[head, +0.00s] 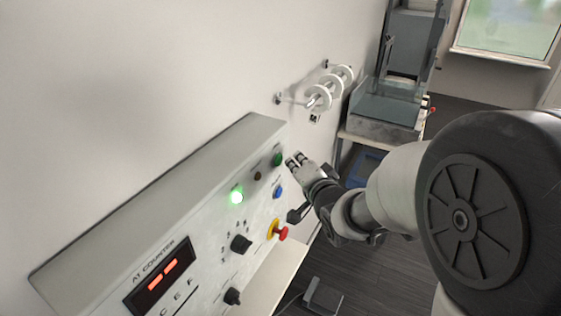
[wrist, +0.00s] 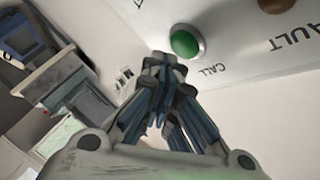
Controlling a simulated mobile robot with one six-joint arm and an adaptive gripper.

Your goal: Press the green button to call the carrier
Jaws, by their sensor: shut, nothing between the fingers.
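The green button (head: 278,159) sits near the far right edge of the control panel (head: 190,190). In the wrist view the green button (wrist: 185,42) has a pale ring around it and the word CALL beside it. My gripper (head: 293,160) is shut and empty, with its fingertips just to the right of the button in the head view. In the wrist view the gripper tips (wrist: 160,60) are below and left of the button. A gap shows between tips and button there; the exact depth is hard to tell.
The panel also carries a lit green lamp (head: 236,196), a blue button (head: 278,192), a red and yellow stop knob (head: 280,231), black knobs and a red display (head: 160,277). A wall rail with white rings (head: 322,95) is beyond it. A grey machine (head: 385,115) stands behind.

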